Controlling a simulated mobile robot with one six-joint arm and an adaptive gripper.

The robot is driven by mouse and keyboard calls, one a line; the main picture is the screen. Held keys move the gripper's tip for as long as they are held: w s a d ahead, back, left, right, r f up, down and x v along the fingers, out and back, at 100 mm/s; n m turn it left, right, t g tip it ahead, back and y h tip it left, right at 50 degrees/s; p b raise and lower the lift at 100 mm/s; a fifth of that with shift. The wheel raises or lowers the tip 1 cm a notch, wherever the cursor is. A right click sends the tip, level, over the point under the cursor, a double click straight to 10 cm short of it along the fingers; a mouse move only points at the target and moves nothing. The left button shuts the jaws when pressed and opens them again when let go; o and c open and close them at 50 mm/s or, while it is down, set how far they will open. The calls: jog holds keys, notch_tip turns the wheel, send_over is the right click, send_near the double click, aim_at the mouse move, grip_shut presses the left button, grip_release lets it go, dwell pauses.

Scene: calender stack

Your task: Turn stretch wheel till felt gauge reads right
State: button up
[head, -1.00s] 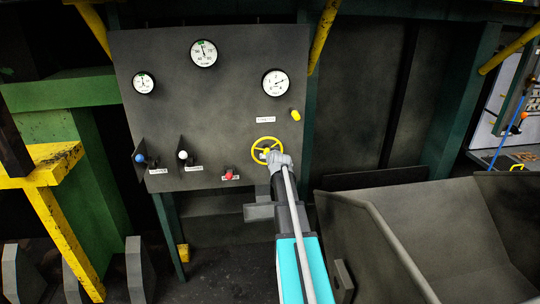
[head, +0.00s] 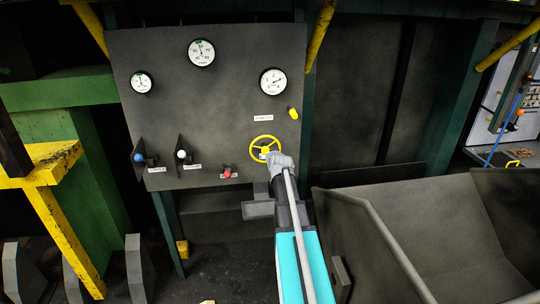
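The yellow stretch wheel (head: 257,142) is mounted low on the right of the grey panel, under a small white label (head: 263,118). My gripper (head: 272,155) is at the wheel's lower right. The end of my arm hides its fingers, so I cannot tell whether they are open or touch the rim. Three round white gauges sit above: a left gauge (head: 141,82), a middle gauge (head: 201,52) and a right gauge (head: 272,81). The left and middle gauges show green marks. The lettering is too small to tell which is the felt gauge.
The grey panel (head: 215,120) also carries a blue knob (head: 138,157), a white knob (head: 181,154), a red knob (head: 227,172) and a yellow knob (head: 293,113). A dark sloped trough (head: 440,230) stands close on the right. A yellow post (head: 62,235) stands at left.

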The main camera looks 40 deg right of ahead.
jog(key=shift+s+a+r, duration=0.2)
jog(key=shift+s, duration=0.25)
jog(key=shift+a, duration=0.1)
dwell(0.5)
jog(key=s+a+f+n+g+y, duration=0.2)
jog(key=s+a+f+g+y, duration=0.15)
jog(key=a, duration=0.95)
jog(key=s+a+f+n+g+y, duration=0.2)
jog(key=a+f, duration=0.3)
jog(key=a, duration=0.7)
jog(key=s+a+f+n+g, duration=0.2)
jog(key=s+a+g, duration=0.5)
jog(key=s+a, duration=0.9)
jog(key=shift+s+a+f, duration=0.35)
jog(key=shift+a+f, duration=0.05)
jog(key=shift+f, duration=0.15)
dwell(2.3)
